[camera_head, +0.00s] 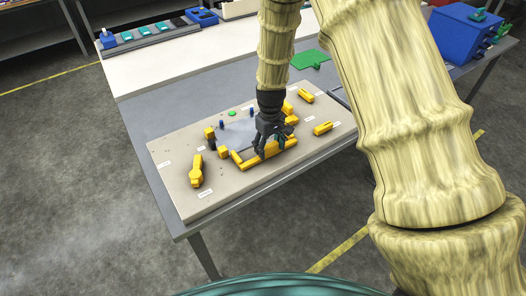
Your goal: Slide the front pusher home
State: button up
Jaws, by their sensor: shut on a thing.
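My gripper (270,148) points down over the front side of the beige fixture board (172,150). It is shut on the front pusher (274,150), a long yellow bar that lies along the front of a grey plate (238,133). The fingers hide part of the bar's middle, and the exact grip is too small to make out. Whether the bar touches the plate's front edge cannot be told.
A yellow clamp (196,172) stands at the board's left. Small yellow blocks (323,128) lie at its right. A green piece (310,59) lies on the table behind. A blue bin (460,32) stands at the back right. The table's front left is clear.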

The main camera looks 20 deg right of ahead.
aim_at(269, 144)
jog(key=shift+w+r, duration=0.15)
jog(key=o, duration=1.4)
jog(key=shift+w, duration=0.1)
jog(key=shift+o, duration=0.2)
notch_tip(269, 144, up, 12)
